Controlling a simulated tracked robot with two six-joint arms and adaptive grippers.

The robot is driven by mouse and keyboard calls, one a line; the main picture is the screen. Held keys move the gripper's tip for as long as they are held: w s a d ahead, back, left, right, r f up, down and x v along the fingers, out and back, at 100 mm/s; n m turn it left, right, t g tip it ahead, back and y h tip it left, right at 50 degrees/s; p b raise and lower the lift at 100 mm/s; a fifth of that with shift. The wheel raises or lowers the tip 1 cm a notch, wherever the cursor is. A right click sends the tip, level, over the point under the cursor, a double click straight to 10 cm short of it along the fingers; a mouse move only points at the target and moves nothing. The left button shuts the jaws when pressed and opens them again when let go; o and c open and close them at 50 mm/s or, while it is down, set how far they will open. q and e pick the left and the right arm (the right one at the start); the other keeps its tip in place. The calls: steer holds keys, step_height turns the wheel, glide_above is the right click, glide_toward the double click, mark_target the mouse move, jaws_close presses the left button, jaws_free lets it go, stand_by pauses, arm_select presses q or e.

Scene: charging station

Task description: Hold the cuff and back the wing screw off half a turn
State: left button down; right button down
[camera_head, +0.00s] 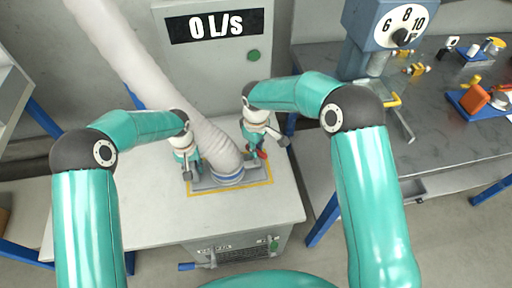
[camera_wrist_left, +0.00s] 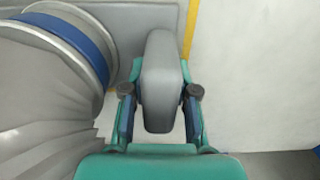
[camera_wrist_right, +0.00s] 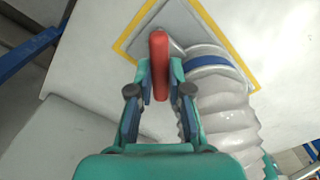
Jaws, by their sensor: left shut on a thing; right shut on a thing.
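The cuff (camera_head: 229,180) is a pale collar with a blue band at the foot of the ribbed hose (camera_head: 222,148), on a grey plate. It also shows in the left wrist view (camera_wrist_left: 70,37) and the right wrist view (camera_wrist_right: 210,62). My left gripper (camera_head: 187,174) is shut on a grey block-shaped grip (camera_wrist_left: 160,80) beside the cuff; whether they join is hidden. My right gripper (camera_head: 260,150) is shut on the red wing screw (camera_wrist_right: 160,66) on the cuff's other side. In the head view only a little red (camera_head: 263,154) shows; the screw's shaft is mostly hidden.
A yellow line borders the plate (camera_head: 203,187) on the white bench top (camera_head: 150,215). A dark table (camera_head: 450,110) at right holds a dial device (camera_head: 385,30) and several small items.

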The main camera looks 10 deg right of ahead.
steer(key=c, duration=1.1)
jaws_free()
step_height(320, 180, up, 12)
steer(key=shift+f, duration=0.1)
